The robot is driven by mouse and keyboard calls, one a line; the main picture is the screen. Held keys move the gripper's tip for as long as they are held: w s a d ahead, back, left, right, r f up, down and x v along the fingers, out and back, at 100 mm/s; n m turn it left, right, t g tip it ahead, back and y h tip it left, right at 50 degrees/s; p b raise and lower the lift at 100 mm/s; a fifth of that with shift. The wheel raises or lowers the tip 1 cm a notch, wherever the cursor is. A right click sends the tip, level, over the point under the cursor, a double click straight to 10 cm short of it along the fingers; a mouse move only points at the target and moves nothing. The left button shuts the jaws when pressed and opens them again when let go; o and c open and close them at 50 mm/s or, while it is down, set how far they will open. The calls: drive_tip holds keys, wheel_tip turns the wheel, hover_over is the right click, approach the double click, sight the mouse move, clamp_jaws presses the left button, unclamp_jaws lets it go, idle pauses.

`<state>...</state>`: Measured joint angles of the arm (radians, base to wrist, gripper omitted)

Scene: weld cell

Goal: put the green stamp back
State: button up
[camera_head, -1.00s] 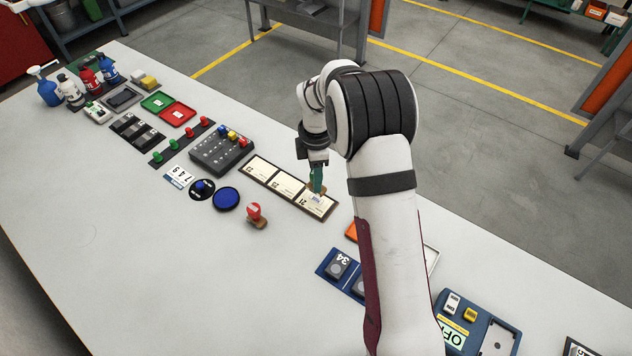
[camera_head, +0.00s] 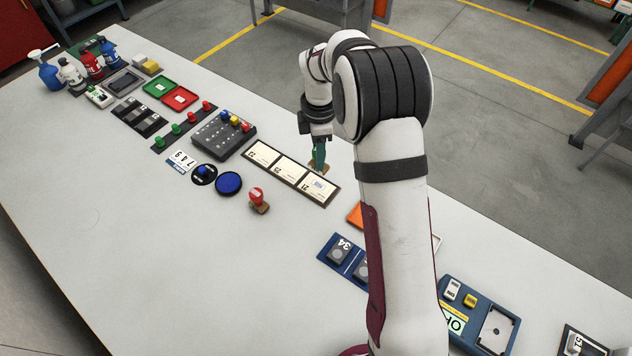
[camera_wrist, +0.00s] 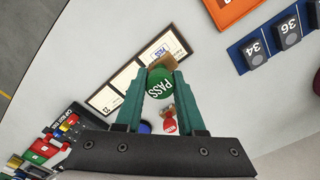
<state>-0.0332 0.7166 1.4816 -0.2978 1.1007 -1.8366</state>
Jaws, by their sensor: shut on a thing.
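The green stamp has a round green knob reading PASS (camera_wrist: 160,86) and a wooden base (camera_wrist: 162,62). My gripper (camera_wrist: 160,80) is shut on the knob, with one finger on each side. In the head view my gripper (camera_head: 318,160) holds the stamp just behind the rightmost card, apparently above the table; the exact height is unclear. The knob is mostly hidden by the fingers there. The card holder (camera_head: 243,152) carries three cards; the rightmost card (camera_head: 318,189) bears a small printed mark. A dark rack (camera_head: 212,140) with blue, yellow and red knobs stands to the left.
A red stamp (camera_head: 258,199) stands in front of the cards, near a blue pad (camera_head: 229,183). A strip with red and green knobs (camera_head: 183,127) lies farther left. A blue tray with numbered blocks (camera_head: 327,252) is at right. The front of the table is clear.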

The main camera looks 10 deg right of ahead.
drive_tip(key=s+r, duration=0.4)
drive_tip(key=s, duration=0.7)
drive_tip(key=a+f, duration=0.2)
drive_tip(key=a, duration=0.1)
drive_tip(key=w+a+f, duration=0.1)
drive_tip(key=a+f, duration=0.1)
drive_tip(key=a, duration=0.1)
drive_tip(key=w+a+f, duration=0.1)
drive_tip(key=a+f, duration=0.2)
drive_tip(key=a, duration=0.1)
drive_tip(key=shift+w, duration=0.15)
wheel_tip(320, 180, down, 4)
drive_tip(key=shift+a+f, duration=0.15)
drive_tip(key=shift+f, duration=0.1)
drive_tip(key=o, duration=1)
drive_tip(key=shift+o, duration=0.2)
